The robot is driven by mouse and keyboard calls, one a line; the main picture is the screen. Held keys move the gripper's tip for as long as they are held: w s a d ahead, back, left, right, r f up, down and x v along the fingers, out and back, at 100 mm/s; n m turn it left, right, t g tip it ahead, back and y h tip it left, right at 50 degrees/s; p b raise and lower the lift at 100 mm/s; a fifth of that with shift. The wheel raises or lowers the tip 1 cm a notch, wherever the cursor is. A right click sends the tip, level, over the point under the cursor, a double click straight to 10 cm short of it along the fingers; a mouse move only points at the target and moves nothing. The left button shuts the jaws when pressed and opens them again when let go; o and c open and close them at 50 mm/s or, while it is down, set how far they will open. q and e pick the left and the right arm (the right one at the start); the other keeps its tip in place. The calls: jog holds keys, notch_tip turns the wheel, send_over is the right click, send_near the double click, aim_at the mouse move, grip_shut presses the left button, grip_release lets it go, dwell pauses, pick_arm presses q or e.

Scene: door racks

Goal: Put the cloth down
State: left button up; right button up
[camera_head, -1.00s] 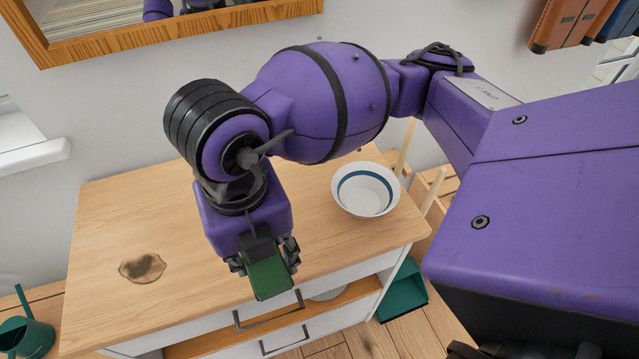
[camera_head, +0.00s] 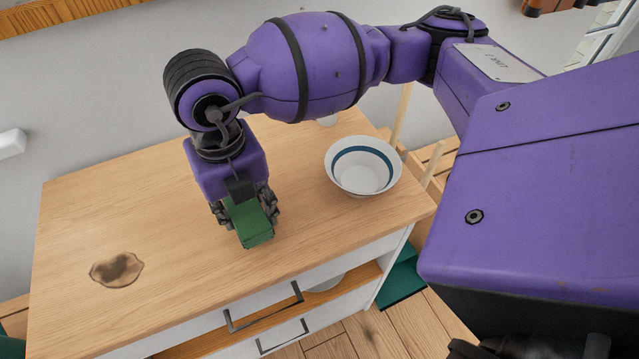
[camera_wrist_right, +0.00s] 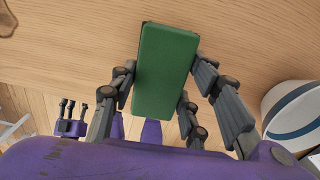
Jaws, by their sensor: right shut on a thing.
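The cloth (camera_head: 250,224) is a green, block-like piece. My right gripper (camera_head: 246,215) is shut on it and points down over the wooden counter top (camera_head: 180,215), near its front edge. The cloth (camera_wrist_right: 166,70) fills the middle of the right wrist view, between the dark fingers. I cannot tell whether its lower end touches the wood. A second dark gripper, apparently my left one (camera_wrist_right: 72,120), shows small at the lower left of the wrist view; its opening is unclear. It is not in the head view.
A white bowl (camera_head: 363,166) with a blue band stands on the counter right of the cloth. A brown stain (camera_head: 117,270) marks the wood to the left; bare wood lies between. Drawers with dark handles (camera_head: 264,307) are below the front edge.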

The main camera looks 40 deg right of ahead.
aim_at(240, 212)
notch_tip(240, 212, down, 2)
jog(key=shift+s+f, duration=0.15)
jog(key=shift+f, duration=0.05)
jog(key=o, duration=1)
jog(key=r, duration=0.4)
jog(key=a+r, duration=0.1)
jog(key=r, duration=0.2)
jog(key=shift+w, duration=0.25)
jog(key=shift+d+r, duration=0.1)
jog(key=shift+r, duration=0.25)
jog(key=shift+s+f, duration=0.1)
jog(key=shift+f, duration=0.05)
